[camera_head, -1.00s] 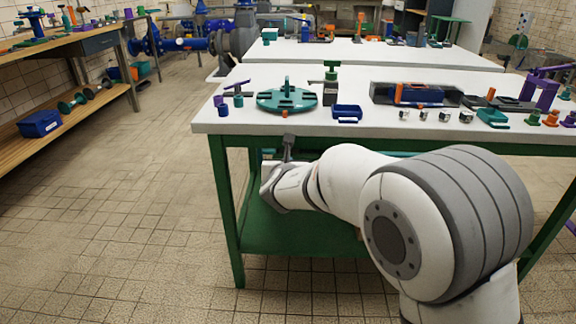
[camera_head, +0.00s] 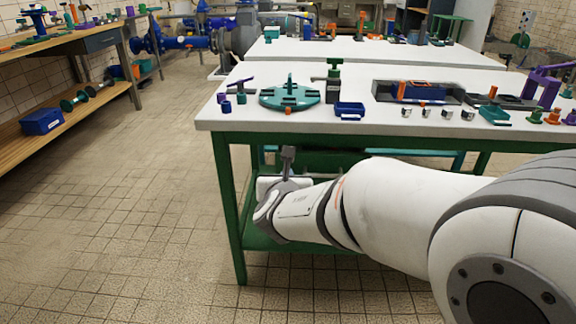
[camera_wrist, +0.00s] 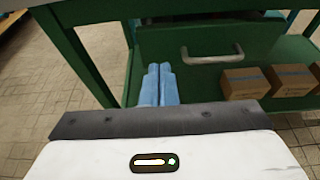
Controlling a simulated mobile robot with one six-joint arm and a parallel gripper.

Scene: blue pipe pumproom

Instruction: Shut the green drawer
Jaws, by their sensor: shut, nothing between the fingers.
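The green drawer (camera_wrist: 200,42) is under the front table's white top. Its dark green front, with a curved metal handle (camera_wrist: 212,55), shows in the wrist view. In the head view only part of the dark green front (camera_head: 325,160) shows above my arm. I cannot tell how far it stands out. My gripper (camera_wrist: 160,68) is shut and empty, its blue fingers side by side near the drawer front's left end, left of the handle. Whether the tips touch the front is unclear. In the head view my gripper (camera_head: 288,152) is just below the tabletop's front edge.
The table's green leg (camera_wrist: 75,50) is left of my fingers. Cardboard boxes (camera_wrist: 245,82) sit right of my fingers, below the handle. The white tabletop (camera_head: 300,120) above holds a green round fixture (camera_head: 290,97) and a blue tray (camera_head: 349,109). The tiled floor at left is clear.

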